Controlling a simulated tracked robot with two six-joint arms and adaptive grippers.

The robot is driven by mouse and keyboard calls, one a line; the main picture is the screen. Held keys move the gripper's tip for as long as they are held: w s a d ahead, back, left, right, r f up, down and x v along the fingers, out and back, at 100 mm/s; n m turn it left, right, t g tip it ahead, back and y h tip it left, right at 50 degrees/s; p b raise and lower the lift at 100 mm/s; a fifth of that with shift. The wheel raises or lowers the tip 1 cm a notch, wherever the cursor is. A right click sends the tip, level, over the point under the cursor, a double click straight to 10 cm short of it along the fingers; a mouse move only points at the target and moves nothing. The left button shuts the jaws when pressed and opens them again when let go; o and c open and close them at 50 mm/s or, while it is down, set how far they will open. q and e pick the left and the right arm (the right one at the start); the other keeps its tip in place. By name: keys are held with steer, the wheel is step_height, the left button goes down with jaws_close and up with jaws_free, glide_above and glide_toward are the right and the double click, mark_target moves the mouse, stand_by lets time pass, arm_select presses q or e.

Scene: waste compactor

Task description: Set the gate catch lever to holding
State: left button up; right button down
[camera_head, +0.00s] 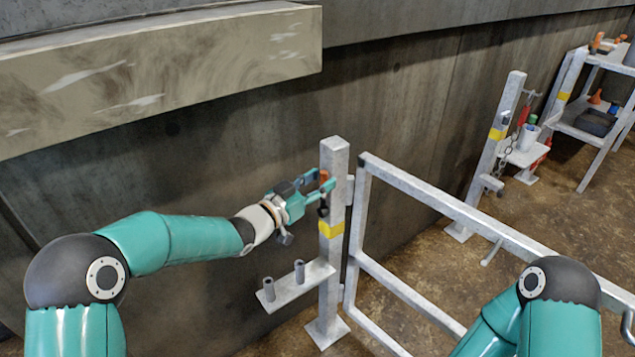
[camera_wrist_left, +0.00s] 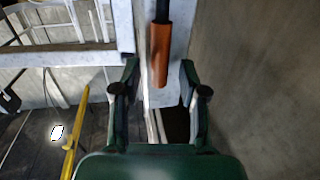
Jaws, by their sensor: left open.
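The gate catch lever shows as an orange grip (camera_head: 324,176) near the top of the grey gate post (camera_head: 333,267). In the left wrist view the orange grip (camera_wrist_left: 160,55) hangs from a dark rod, pointing down the picture. My left gripper (camera_head: 324,182) is at the post top, its fingers around the grip's place. In the left wrist view the open fingers (camera_wrist_left: 159,76) stand on either side of the grip, with a gap on each side. The lever's pivot is hidden in the head view. My right gripper is out of view; only my right arm shows.
The grey gate frame (camera_head: 430,195) spans right from the post. A small shelf with two pegs (camera_head: 300,288) juts from the post's left. A concrete beam (camera_head: 165,75) overhangs the wall. A second post (camera_head: 497,150) and shelving (camera_head: 590,140) stand at the back right.

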arm_select(q)
jaws_close()
stand_by(0.3)
